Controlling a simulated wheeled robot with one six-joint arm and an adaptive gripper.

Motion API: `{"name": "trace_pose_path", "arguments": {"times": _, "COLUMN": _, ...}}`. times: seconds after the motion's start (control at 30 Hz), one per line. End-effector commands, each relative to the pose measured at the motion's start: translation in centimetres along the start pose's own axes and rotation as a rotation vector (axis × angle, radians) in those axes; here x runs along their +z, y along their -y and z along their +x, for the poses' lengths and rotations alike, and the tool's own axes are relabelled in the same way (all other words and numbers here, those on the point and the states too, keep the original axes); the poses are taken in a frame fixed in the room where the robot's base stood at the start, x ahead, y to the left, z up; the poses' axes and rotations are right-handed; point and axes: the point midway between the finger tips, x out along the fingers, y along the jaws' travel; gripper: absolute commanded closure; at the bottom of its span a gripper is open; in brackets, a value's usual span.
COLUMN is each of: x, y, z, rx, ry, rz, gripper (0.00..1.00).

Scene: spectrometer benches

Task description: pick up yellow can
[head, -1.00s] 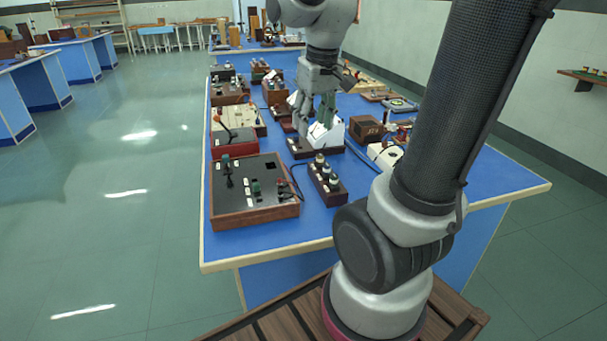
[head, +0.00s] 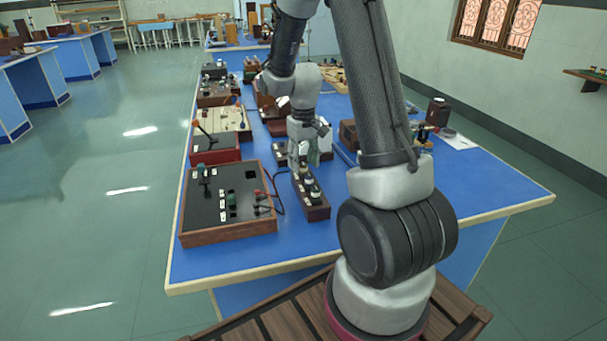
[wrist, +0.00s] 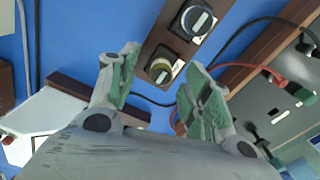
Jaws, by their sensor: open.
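I see no separate thing that is clearly a yellow can. A small round piece with a yellowish side and a dark top (wrist: 160,71) sits on a brown wooden strip (wrist: 158,45) in the wrist view. My gripper (wrist: 155,82) has its green-padded fingers spread, one on either side of that piece in the picture; nothing is held. In the head view my gripper (head: 303,158) hangs over the far end of the dark wooden strip (head: 318,212) with several round pieces on it. Whether it touches them I cannot tell.
A wooden box with a dark control panel (head: 225,200) stands left of the strip, with cables between. A red box (head: 215,150) and other instruments stand behind it. The blue bench (head: 460,185) is largely clear at the right; its front edge (head: 230,276) is near me.

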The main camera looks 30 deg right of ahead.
Motion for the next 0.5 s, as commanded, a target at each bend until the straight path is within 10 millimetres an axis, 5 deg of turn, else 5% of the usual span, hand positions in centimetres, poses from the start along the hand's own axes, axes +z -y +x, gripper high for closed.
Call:
{"name": "trace_pose_path", "arguments": {"times": 0.37, "x": 0.0, "y": 0.0, "z": 1.9, "rx": 0.000, "ry": -0.001, "rz": 0.000, "gripper": 0.51}}
{"name": "trace_pose_path", "arguments": {"times": 0.5, "x": 0.0, "y": 0.0, "z": 1.9, "rx": 0.000, "ry": -0.001, "rz": 0.000, "gripper": 0.73}}
